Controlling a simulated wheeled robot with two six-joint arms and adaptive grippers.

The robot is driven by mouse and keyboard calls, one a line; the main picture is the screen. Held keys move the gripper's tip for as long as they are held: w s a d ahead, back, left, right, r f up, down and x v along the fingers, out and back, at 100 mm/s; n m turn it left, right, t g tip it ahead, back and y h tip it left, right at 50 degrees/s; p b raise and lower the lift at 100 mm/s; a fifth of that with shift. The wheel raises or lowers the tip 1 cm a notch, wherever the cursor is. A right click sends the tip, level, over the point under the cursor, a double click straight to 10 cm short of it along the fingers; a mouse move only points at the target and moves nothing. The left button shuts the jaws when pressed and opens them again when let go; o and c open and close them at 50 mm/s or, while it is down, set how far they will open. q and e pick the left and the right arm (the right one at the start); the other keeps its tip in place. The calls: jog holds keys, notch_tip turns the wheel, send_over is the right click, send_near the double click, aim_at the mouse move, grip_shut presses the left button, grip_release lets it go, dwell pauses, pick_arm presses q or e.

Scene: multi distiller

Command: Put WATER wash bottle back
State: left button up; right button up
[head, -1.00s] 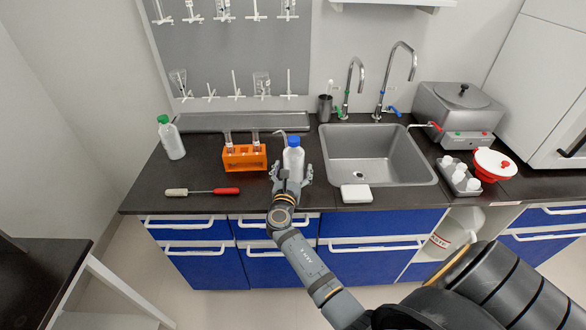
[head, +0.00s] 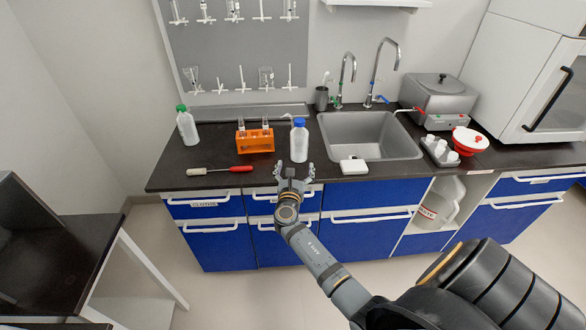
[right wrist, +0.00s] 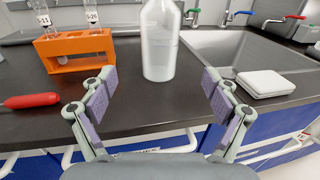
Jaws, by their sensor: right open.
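A white wash bottle with a blue cap (head: 299,141) stands upright on the dark counter, between the orange rack and the sink. Its lower body also shows in the right wrist view (right wrist: 160,42), with the cap cut off. No label is readable on it. My right gripper (head: 294,172) is open and empty at the counter's front edge, apart from the bottle. In the right wrist view its two fingers (right wrist: 158,95) are spread wide, with the bottle beyond them. A second wash bottle with a green cap (head: 187,125) stands at the counter's left. My left gripper is not in view.
An orange rack (head: 255,140) with tubes stands left of the blue-capped bottle. A red-handled tool (head: 220,170) lies in front of it. The sink (head: 370,137) and a white box (head: 354,166) are to the right. Bare counter lies between the green-capped bottle and rack.

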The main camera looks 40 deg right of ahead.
jog(key=s+a+f+m+t+y, duration=0.1)
jog(key=a+m+y, duration=0.6)
jog(key=m, duration=0.5)
jog(key=s+a+f+m+g+y, duration=0.1)
jog(key=s+a+f+m+g, duration=0.15)
jog(key=s+f, duration=0.7)
jog(key=s+a+f+m+g+y, duration=0.1)
jog(key=s+f+m+g, duration=0.2)
jog(key=f, duration=1.4)
jog(key=s+f+m+g+y, duration=0.1)
jog(key=s+f+m+g, duration=0.25)
jog(key=s+f, duration=0.9)
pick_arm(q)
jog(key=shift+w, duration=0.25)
pick_arm(e)
jog(key=s+f+m+g, duration=0.2)
jog(key=s+f+m, duration=0.1)
jog(key=s, duration=0.9)
jog(key=s+a+f+m+g+y, duration=0.1)
jog(key=s+f+m+g, duration=0.1)
jog(key=s+f, duration=0.4)
jog(key=s+m, duration=0.1)
jog(key=s, duration=0.4)
jog(key=shift+s+f, duration=0.3)
jog(key=shift+s, duration=0.05)
